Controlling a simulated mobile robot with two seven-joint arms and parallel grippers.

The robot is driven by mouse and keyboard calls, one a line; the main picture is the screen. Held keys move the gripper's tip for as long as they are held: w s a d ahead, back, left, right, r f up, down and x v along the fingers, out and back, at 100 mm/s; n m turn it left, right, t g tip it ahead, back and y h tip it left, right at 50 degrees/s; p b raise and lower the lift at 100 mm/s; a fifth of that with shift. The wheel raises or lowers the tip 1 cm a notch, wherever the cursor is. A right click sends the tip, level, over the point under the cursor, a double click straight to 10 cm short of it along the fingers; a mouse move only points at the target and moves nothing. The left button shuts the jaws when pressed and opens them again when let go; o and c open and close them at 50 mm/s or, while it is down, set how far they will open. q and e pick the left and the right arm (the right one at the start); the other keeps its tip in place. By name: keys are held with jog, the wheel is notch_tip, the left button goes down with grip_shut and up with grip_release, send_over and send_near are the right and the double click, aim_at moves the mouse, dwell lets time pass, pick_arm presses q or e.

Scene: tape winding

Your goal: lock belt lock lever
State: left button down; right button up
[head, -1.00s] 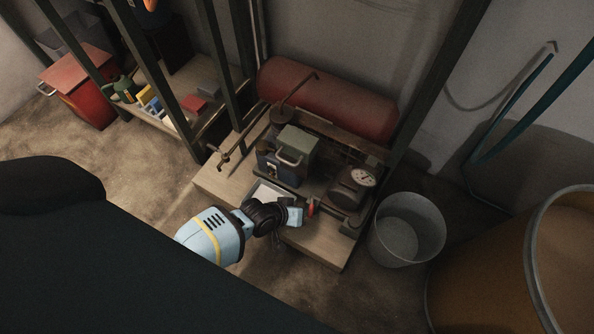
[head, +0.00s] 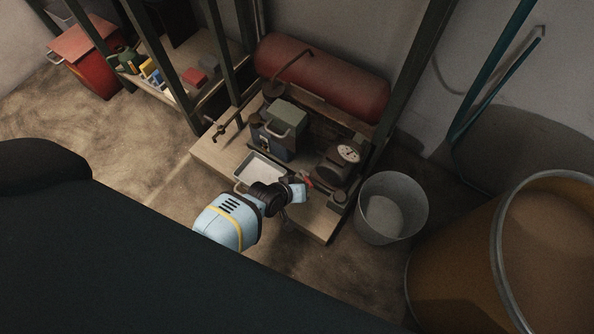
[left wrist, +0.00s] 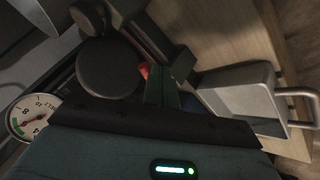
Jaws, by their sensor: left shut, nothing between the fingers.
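The belt lock lever shows as a small red handle (head: 307,180) on the machine, just left of the belt gauge (head: 348,153). In the left wrist view only a bit of red (left wrist: 144,70) shows beside the dark fingers; the rest is hidden. My left gripper (head: 299,192) is shut and empty, right beside the red handle. I cannot tell if it touches the handle. The gauge, marked BELT, also shows in the left wrist view (left wrist: 32,118), its red needle near the green band. My right gripper is not in view.
A grey metal tray (head: 264,172) lies on the wooden base left of my gripper. A green-topped box (head: 289,118) stands behind it. A red tank (head: 322,78) lies at the back. A grey bucket (head: 391,207) and an orange drum (head: 457,262) stand to the right.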

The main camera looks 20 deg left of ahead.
pick_arm(q)
jog(key=shift+w+d, duration=0.25)
jog(key=shift+d, duration=0.2)
jog(key=shift+a, duration=0.1)
jog(key=shift+w+a+b, duration=0.3)
jog(key=shift+w+a, duration=0.2)
jog(key=shift+a, duration=0.05)
